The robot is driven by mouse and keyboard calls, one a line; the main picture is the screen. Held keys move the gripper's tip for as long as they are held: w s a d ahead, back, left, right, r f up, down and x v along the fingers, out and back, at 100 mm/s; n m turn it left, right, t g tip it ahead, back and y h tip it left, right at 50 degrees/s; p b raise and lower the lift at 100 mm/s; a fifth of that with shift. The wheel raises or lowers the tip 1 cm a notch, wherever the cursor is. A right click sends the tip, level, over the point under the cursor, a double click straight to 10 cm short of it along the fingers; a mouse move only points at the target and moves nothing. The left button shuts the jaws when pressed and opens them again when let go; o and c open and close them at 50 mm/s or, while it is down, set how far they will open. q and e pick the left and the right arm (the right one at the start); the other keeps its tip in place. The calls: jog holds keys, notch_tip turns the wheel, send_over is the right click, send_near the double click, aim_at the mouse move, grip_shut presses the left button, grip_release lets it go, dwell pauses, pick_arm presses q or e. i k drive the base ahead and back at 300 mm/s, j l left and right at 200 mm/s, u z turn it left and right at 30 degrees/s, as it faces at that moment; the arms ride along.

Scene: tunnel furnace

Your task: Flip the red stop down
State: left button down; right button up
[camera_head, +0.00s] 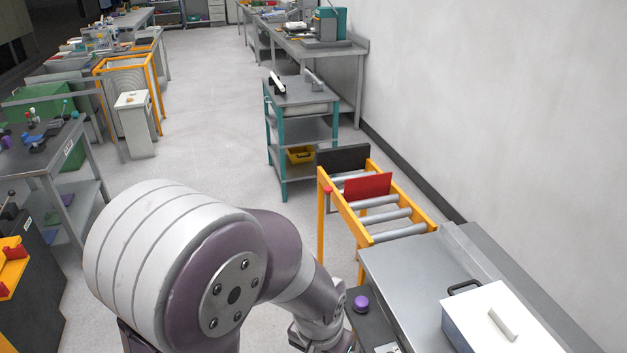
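The red stop (368,186) is a flat red plate standing upright across a short roller conveyor with an orange frame (324,216). Grey rollers (384,216) show on its near side. A black plate (343,158) stands upright behind it at the conveyor's far end. One of my arms, purple and white, fills the lower left and reaches toward the bottom middle, short of the conveyor. Its gripper fingers do not show. My other gripper is not in view.
A metal bench (408,262) adjoins the conveyor's near end and carries a white-topped box (483,312) with a black handle. A purple knob (361,302) sits beside the bench. A teal-legged cart (304,124) stands beyond the conveyor. A wall bounds the right; open floor (205,120) lies left.

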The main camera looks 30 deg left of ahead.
aim_at(355, 189)
jog(key=i+j+z, duration=0.1)
jog(key=j, duration=0.45)
jog(key=i+j+z, duration=0.1)
jog(key=j, duration=0.45)
jog(key=i+j+z, duration=0.1)
jog(key=j, duration=0.45)
jog(key=i+j, duration=0.2)
jog(key=j, duration=0.35)
jog(key=i+j+z, duration=0.15)
jog(key=j, duration=0.4)
jog(key=i+j+z, duration=0.35)
jog(key=i+j, duration=0.95)
